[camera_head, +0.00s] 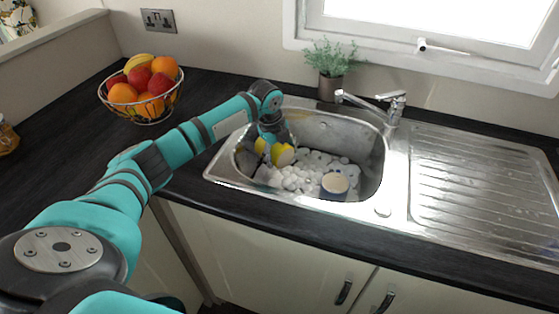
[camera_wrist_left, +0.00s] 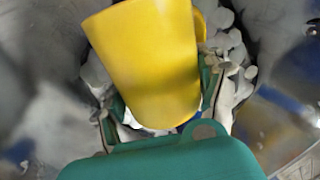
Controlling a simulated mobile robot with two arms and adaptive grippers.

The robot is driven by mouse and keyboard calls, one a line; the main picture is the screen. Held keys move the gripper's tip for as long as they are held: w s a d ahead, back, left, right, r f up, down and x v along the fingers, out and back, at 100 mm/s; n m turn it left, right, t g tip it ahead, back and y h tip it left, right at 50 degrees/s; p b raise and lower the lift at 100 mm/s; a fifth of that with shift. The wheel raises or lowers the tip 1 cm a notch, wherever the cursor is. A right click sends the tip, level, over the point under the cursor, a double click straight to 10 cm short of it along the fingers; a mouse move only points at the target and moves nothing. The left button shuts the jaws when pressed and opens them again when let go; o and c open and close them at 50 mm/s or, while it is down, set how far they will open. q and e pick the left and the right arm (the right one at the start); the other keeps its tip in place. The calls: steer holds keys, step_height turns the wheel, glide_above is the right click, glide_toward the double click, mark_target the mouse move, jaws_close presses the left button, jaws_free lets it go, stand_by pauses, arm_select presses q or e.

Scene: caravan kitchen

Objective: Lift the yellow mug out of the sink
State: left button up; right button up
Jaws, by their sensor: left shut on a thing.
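The yellow mug (camera_head: 281,154) is at the left side of the sink (camera_head: 376,160), low in the basin by the white foam. My left gripper (camera_head: 270,141) reaches down into the sink from the left and is shut on the mug. In the left wrist view the yellow mug (camera_wrist_left: 148,60) fills the middle, tilted, between the two fingers of my left gripper (camera_wrist_left: 160,105). Its handle shows at its right side. I cannot tell whether the mug touches the basin floor. My right gripper is not in view.
White foam (camera_head: 292,178) covers part of the basin, with a white and blue cup (camera_head: 335,185) in it. The tap (camera_head: 385,106) and a potted plant (camera_head: 331,72) stand behind the sink. A fruit basket (camera_head: 144,92) stands at the left. The drainboard (camera_head: 480,185) is clear.

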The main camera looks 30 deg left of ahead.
arm_select(q)
steer(key=shift+w+v, duration=0.25)
steer(key=shift+v, duration=1)
steer(key=shift+r, duration=0.55)
steer(key=p+v, duration=0.3)
steer(key=w+p+v, duration=0.1)
steer(key=p+v, duration=0.2)
steer(key=w+p+v, duration=0.1)
steer(key=p+v, duration=0.2)
steer(key=shift+d+r, duration=0.3)
steer(key=s+r+p, duration=0.1)
steer(key=p, duration=0.1)
steer(key=s+r+p, duration=0.1)
steer(key=p, duration=0.1)
steer(key=s+r+p, duration=0.1)
steer(key=r+p, duration=0.1)
steer(key=shift+d+p, duration=0.3)
steer(key=shift+d, duration=0.05)
steer(key=shift+f, duration=0.1)
